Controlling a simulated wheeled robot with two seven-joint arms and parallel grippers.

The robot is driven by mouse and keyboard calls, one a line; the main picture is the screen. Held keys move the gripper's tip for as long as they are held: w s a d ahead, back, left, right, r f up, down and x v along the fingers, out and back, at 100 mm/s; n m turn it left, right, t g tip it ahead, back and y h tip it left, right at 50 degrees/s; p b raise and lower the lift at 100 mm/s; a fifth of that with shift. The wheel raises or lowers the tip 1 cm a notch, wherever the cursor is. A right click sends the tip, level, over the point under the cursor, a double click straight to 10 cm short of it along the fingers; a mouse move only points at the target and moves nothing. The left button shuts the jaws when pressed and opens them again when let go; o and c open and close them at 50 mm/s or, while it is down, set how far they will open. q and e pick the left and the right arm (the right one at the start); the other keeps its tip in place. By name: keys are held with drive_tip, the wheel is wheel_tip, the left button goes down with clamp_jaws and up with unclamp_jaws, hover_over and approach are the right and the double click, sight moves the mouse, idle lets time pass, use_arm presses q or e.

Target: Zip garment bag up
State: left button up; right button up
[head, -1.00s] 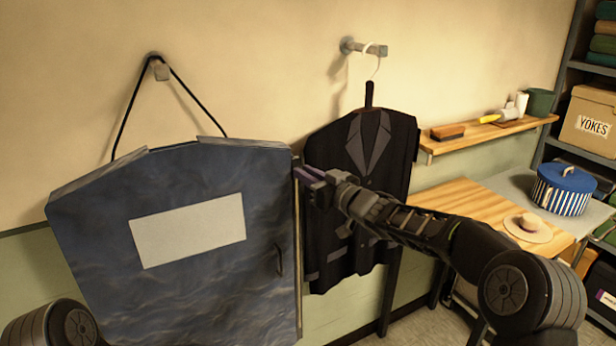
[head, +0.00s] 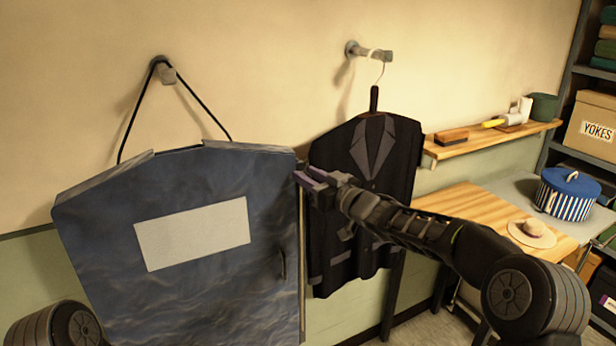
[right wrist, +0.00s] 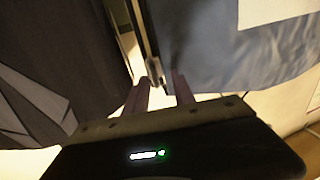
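The blue-grey garment bag (head: 190,290) hangs at the left from a black cord, with a blank pale label panel and a small dark handle on its front. A pale zip-like strip (head: 301,240) runs down its right edge. In the right wrist view, the strip ends in a small metal piece (right wrist: 154,68) just ahead of the fingertips. My right gripper (head: 308,180) is at the bag's upper right edge, between bag and suit. Its two purple fingers (right wrist: 160,92) are parted, with nothing clearly held. My left gripper is out of view.
A dark suit jacket (head: 365,225) hangs on a wall peg (head: 368,52) just behind my right gripper. A wall shelf (head: 492,140), a wooden table (head: 475,208) with a straw hat (head: 532,232), and a striped blue box (head: 567,193) stand to the right.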

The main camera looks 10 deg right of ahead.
drive_tip(key=shift+s+d+f, duration=0.1)
drive_tip(key=shift+s+d, duration=0.05)
drive_tip(key=shift+d, duration=0.05)
drive_tip(key=b+v, duration=0.2)
drive_tip(key=v, duration=0.5)
drive_tip(key=shift+s, duration=0.2)
drive_tip(key=shift+d, duration=0.1)
